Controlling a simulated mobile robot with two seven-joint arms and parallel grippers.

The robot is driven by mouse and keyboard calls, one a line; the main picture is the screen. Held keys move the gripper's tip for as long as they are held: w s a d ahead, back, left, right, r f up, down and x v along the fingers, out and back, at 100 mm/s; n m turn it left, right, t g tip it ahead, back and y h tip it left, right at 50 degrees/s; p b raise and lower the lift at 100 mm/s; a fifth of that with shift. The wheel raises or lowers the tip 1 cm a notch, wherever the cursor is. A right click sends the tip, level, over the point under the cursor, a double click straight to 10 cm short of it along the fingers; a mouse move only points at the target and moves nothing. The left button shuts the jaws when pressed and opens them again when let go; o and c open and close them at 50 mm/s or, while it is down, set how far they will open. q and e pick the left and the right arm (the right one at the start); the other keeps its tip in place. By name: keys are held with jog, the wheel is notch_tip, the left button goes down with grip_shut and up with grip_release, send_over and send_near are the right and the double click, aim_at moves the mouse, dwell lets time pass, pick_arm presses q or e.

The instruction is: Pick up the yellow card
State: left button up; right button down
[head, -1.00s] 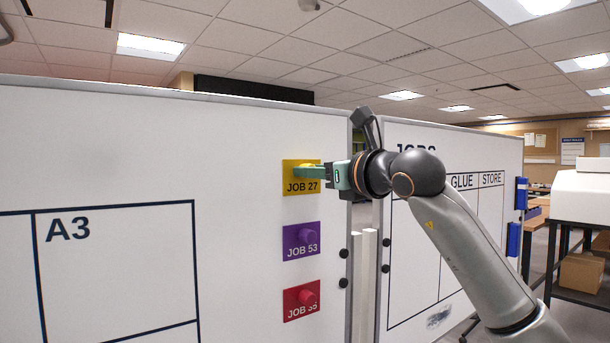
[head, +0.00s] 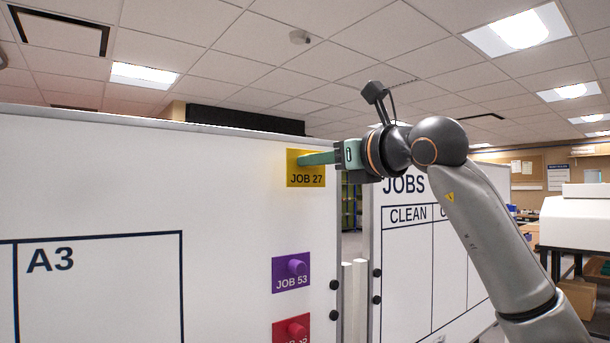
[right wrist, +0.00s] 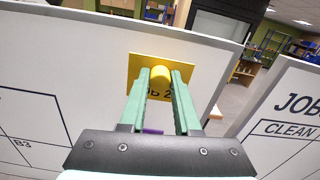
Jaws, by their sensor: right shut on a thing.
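The yellow card (head: 306,179), marked JOB 27, is in front of the upper right part of the left whiteboard (head: 110,190) in the head view. It has a round yellow knob, which shows between the fingertips in the right wrist view (right wrist: 160,73). My right gripper (head: 305,159) is shut on that knob, its green fingers reaching in from the right. The fingers hide the knob in the head view. I cannot tell for certain whether the card still touches the board. My left gripper is not in view.
A purple card (head: 291,273) marked JOB 53 and a red card (head: 290,330), each with a knob, are on the board below. A second whiteboard (head: 405,260) headed JOBS stands to the right, past a narrow gap. A box (head: 580,298) is at far right.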

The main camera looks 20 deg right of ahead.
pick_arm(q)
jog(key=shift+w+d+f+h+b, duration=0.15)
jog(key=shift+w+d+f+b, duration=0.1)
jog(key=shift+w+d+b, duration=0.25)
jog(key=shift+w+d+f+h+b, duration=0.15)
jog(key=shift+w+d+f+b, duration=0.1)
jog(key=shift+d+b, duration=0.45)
pick_arm(e)
jog(key=v, duration=1.5)
jog(key=shift+s, duration=0.25)
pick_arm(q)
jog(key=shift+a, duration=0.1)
pick_arm(e)
jog(key=shift+w+d, duration=0.1)
